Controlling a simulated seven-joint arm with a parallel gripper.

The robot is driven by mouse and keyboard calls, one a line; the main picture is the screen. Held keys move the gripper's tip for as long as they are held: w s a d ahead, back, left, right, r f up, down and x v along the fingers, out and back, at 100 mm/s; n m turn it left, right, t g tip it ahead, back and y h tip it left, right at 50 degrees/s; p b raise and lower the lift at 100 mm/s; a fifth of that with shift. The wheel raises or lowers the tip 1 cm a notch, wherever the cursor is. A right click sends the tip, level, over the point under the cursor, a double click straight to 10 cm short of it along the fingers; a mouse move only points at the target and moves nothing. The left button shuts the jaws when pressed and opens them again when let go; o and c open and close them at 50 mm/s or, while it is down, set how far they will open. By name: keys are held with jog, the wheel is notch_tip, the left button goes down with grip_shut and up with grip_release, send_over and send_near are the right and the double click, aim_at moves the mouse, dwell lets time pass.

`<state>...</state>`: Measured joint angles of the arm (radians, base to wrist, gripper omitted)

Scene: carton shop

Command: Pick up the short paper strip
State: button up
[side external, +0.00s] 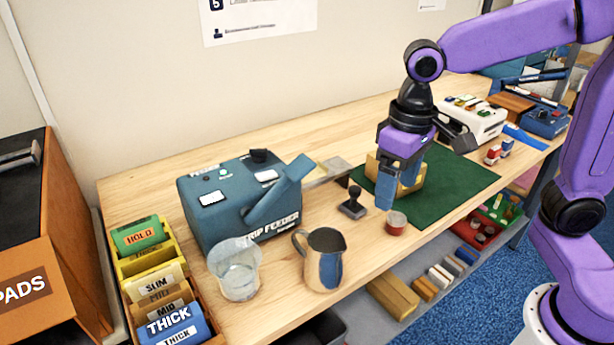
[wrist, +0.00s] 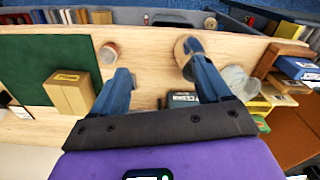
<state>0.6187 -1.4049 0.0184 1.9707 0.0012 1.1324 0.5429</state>
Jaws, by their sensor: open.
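The blue-green strip feeder (side external: 215,195) stands on the wooden bench at left centre. A small tan flat piece (side external: 328,168) lies by the end of its chute, beside a grey plate; it may be the short paper strip, but I cannot tell for sure. My gripper (side external: 399,190) hangs over the bench to the right of the feeder, in front of a cardboard carton. Its blue fingers are apart with nothing between them. In the wrist view my gripper (wrist: 157,65) is also open, and its body hides much of the feeder. No strip is clear there.
The carton (wrist: 70,95) sits on a green mat (side external: 460,185). Labelled bins (side external: 165,300) are at left.

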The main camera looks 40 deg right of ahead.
jog(key=w+a+r+m, duration=0.1)
jog(key=w+r+m, duration=0.1)
jog(key=w+m, duration=0.6)
jog(key=m, duration=1.3)
send_over(322, 171)
jog(key=f, duration=1)
jog(key=shift+d+f, duration=0.35)
jog(key=shift+f, duration=0.05)
jog(key=shift+w+a+f, duration=0.1)
jog(key=shift+f, duration=1.25)
jog(key=shift+w+a+f, duration=0.1)
jog(key=shift+f, duration=1.2)
jog(key=c, duration=0.9)
